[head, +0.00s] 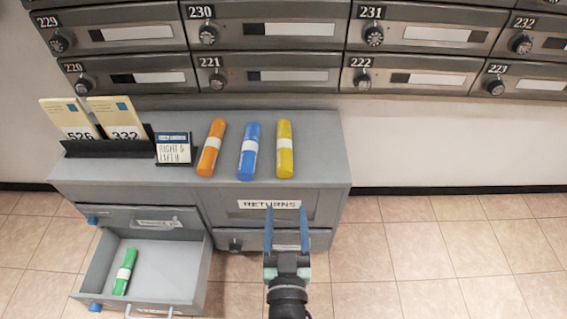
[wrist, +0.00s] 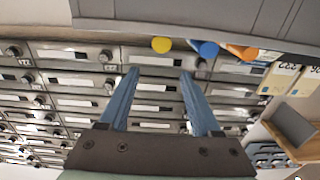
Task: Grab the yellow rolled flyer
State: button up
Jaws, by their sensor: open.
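The yellow rolled flyer (head: 285,150) lies on the grey cabinet top, at the right end of a row of three rolls. It has a pale band around its middle. Its yellow end also shows in the wrist view (wrist: 161,45), near the top and beyond the fingertips. My gripper (head: 286,208) is open and empty, in front of the cabinet and nearer to me than the yellow roll. Its two blue fingers (wrist: 158,72) are spread apart in the wrist view and touch nothing that I can see.
A blue roll (head: 249,151) and an orange roll (head: 211,147) lie left of the yellow one. A holder (head: 108,147) with cards stands further left. The open drawer (head: 198,262) holds a green roll (head: 125,271). Mailboxes (head: 270,77) line the wall behind. The cabinet top right of the yellow roll is clear.

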aim_at(285, 174)
jog(key=shift+w+a+f, duration=0.1)
jog(key=shift+w+f, duration=0.1)
jog(key=shift+w, duration=1.9)
jog(key=shift+w+f, duration=0.25)
jog(key=shift+w, duration=1.85)
jog(key=shift+w+a+f, duration=0.1)
jog(key=shift+w+f, duration=0.1)
jog(key=shift+w, duration=1.9)
grip_shut()
jog(key=shift+r, duration=0.15)
jog(key=shift+r+p, duration=1.9)
jog(key=s, duration=0.8)
jog(key=shift+d, duration=0.15)
